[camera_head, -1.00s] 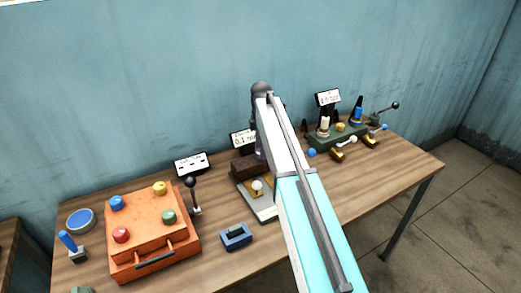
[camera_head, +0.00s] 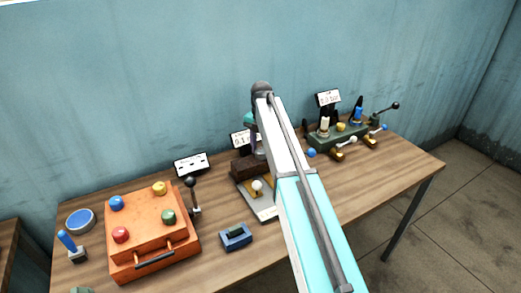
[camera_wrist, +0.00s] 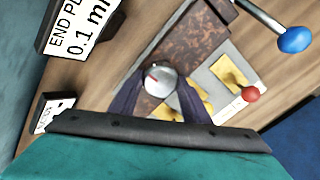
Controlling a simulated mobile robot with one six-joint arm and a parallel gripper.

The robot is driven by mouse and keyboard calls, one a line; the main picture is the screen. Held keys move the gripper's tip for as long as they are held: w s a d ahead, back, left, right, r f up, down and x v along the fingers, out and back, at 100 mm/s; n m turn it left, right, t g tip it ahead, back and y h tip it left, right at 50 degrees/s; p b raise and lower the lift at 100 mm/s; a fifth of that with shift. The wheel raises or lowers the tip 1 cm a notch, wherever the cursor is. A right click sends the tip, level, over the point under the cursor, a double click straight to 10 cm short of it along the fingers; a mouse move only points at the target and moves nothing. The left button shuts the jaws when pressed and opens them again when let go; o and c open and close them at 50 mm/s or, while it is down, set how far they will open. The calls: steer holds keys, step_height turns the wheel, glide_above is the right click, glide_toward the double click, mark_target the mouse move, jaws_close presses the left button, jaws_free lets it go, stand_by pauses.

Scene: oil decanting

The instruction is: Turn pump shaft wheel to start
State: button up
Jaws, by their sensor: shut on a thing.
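The pump shaft wheel (camera_wrist: 160,78) is a round silver knob with a red mark on its face, seen in the wrist view. My gripper (camera_wrist: 160,92) has its dark purple fingers on either side of the wheel, shut on it. The wheel sits by a rusty brown block (camera_wrist: 190,45), which also shows in the head view (camera_head: 247,168). A pale base with brass plates (camera_wrist: 228,72) lies beside the block. In the head view my arm hides the wheel and most of the gripper.
A sign reading "END PLAY 0.1" (camera_wrist: 82,28) stands close to my gripper. A blue-knobbed lever (camera_wrist: 293,40) and a red knob (camera_wrist: 250,93) are nearby. An orange box (camera_head: 150,235) stands left on the table; a green fixture (camera_head: 335,138) stands right.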

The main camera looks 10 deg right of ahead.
mark_target(261, 150)
steer(key=shift+s+f+n, duration=0.1)
steer(key=shift+s+n, duration=0.05)
steer(key=shift+n, duration=0.15)
steer(key=o, duration=1)
steer(key=shift+o, duration=0.2)
steer(key=shift+r, duration=0.2)
step_height(261, 150, up, 14)
steer(key=b, duration=0.3)
steer(key=shift+f, duration=0.25)
